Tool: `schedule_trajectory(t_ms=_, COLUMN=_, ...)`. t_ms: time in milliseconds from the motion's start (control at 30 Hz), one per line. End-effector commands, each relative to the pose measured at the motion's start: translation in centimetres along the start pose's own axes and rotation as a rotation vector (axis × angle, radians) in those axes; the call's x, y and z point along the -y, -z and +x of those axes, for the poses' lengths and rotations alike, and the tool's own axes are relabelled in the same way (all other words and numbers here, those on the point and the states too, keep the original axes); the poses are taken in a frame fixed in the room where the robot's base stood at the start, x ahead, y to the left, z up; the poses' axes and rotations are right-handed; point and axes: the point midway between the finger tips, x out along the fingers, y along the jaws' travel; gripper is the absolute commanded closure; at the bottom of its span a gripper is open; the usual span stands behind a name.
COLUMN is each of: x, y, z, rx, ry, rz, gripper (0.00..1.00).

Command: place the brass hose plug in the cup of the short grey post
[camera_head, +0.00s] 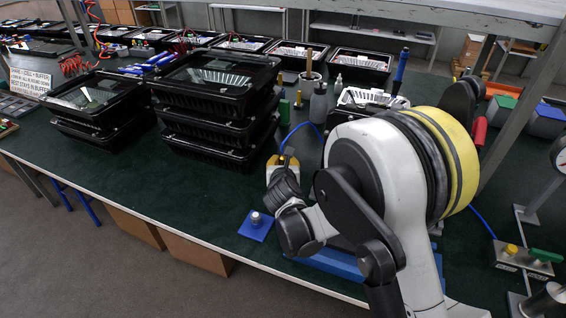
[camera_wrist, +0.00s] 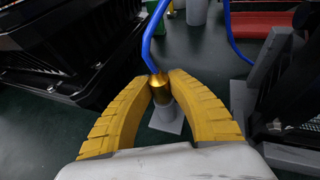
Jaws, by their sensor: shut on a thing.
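In the wrist view my gripper (camera_wrist: 158,88) has its two yellow ribbed fingers closed around the brass hose plug (camera_wrist: 160,82). A blue hose (camera_wrist: 148,42) rises from the top of the plug. The short grey post (camera_wrist: 168,117) stands on a square grey base directly behind and below the plug in this view. The plug and fingers hide the post's cup, so I cannot tell whether the plug touches it. In the head view my gripper (camera_head: 283,163) is over the green bench, and the blue hose (camera_head: 296,131) curves up from it. The post is not clear there.
Stacked black housings (camera_head: 218,100) stand left of my gripper. A blue plate with a metal knob (camera_head: 255,225) lies near the bench's front edge. Dark green bench surface (camera_head: 190,190) is clear at the front left.

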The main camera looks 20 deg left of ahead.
Motion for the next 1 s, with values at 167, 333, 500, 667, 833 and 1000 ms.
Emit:
schedule_trajectory(t_ms=167, x=0.0, y=0.3, z=0.1, rx=0.000, ry=0.000, rz=0.000, gripper=1.00)
schedule_trajectory(t_ms=333, x=0.0, y=0.2, z=0.1, rx=0.000, ry=0.000, rz=0.000, gripper=0.60)
schedule_trajectory(t_ms=500, x=0.0, y=0.2, z=0.1, rx=0.000, ry=0.000, rz=0.000, gripper=0.60)
schedule_trajectory(t_ms=667, x=0.0, y=-0.2, z=-0.8, rx=0.000, ry=-0.001, rz=0.000, gripper=0.60)
schedule_trajectory(t_ms=833, x=-0.1, y=-0.4, z=-4.3, rx=-0.001, ry=-0.001, rz=-0.002, gripper=0.60)
schedule_trajectory(t_ms=1000, x=-0.1, y=-0.4, z=-8.2, rx=0.000, ry=-0.002, rz=-0.001, gripper=0.60)
